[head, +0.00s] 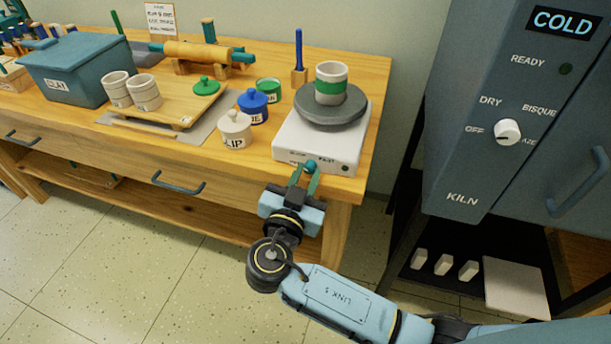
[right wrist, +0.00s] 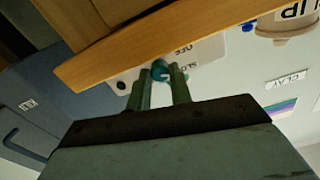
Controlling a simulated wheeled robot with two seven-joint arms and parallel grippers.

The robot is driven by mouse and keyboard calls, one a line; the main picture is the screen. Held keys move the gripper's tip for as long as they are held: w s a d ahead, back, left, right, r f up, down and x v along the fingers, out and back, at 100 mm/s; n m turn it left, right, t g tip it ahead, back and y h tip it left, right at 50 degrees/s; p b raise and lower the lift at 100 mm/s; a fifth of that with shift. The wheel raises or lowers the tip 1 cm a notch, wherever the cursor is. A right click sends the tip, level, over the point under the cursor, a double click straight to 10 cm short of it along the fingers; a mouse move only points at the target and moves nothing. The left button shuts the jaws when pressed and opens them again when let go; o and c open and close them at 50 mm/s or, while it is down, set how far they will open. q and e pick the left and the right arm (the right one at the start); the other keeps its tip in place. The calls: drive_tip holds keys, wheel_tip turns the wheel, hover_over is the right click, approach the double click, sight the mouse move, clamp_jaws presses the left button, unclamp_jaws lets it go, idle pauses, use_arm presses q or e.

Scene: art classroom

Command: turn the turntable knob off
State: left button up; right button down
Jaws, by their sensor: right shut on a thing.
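The turntable (head: 295,148) is a white box with a round grey wheel (head: 350,112) on top, near the right end of the wooden table. A white cup with a green band (head: 331,88) stands on the wheel. The teal knob (right wrist: 160,70) is on the turntable's front face, with the labels OFF and SLOW beside it in the right wrist view. My right gripper (head: 307,174) is at the front of the turntable, its green fingers shut on the knob. The fingers partly cover the knob and its pointer. My left gripper is out of view.
A white SLIP jar (head: 235,132), a blue jar (head: 252,106) and a green jar (head: 268,90) stand left of the turntable. A wooden block with a blue tool (head: 299,76) is behind it. The grey kiln (head: 480,150) stands to the right.

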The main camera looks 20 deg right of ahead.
drive_tip(key=n, duration=0.2)
drive_tip(key=shift+n, duration=0.3)
drive_tip(key=shift+n+p, duration=0.45)
drive_tip(key=shift+n, duration=0.45)
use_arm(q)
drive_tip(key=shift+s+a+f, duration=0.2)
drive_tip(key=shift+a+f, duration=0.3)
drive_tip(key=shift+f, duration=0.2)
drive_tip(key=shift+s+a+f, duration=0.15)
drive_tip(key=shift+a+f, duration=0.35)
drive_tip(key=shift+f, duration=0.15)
use_arm(e)
drive_tip(key=shift+n, duration=0.5)
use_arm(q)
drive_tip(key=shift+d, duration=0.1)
use_arm(e)
drive_tip(key=c, duration=1.3)
unclamp_jaws()
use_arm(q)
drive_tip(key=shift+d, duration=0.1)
use_arm(e)
drive_tip(key=shift+o, duration=0.2)
